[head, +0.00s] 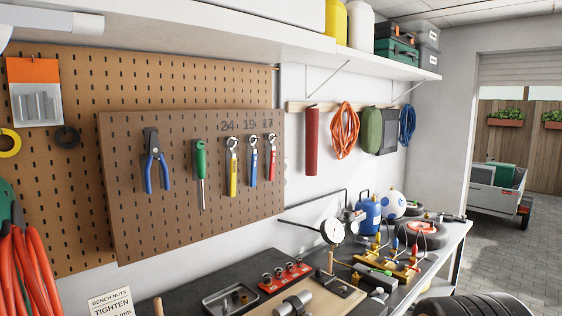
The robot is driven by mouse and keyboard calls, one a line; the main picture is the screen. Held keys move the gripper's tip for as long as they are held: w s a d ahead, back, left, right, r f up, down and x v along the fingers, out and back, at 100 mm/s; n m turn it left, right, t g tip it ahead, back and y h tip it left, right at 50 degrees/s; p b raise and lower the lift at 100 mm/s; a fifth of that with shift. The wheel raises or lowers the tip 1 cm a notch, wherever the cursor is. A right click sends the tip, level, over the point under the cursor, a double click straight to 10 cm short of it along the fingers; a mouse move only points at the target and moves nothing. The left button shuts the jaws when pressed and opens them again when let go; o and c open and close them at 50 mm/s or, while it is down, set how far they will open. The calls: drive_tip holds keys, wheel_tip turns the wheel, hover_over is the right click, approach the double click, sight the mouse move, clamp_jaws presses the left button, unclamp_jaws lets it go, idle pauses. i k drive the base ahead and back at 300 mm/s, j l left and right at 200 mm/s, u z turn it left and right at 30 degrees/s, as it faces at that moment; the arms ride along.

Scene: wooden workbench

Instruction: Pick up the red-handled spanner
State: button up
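The red-handled spanner (272,161) hangs upright on the smaller brown pegboard panel (130,225), under the number 17. It is the rightmost of the three spanners, with its metal ring end at the top. Left of it hang the blue-handled spanner (253,168) under 19 and the yellow-handled spanner (232,172) under 24. The three hang apart from one another. My gripper is not in view.
A green screwdriver (200,165) and blue-handled pliers (156,169) hang further left on the panel. A white shelf (250,42) runs above. The bench below holds a metal tray (230,300), a red socket rack (285,277) and a dial gauge (333,230).

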sight(273, 152)
drive_tip(key=i+l, duration=0.35)
drive_tip(key=l, duration=0.15)
drive_tip(key=i+l, duration=0.35)
drive_tip(key=i+l+u, duration=0.1)
drive_tip(key=i+l, duration=0.25)
drive_tip(key=l, duration=0.25)
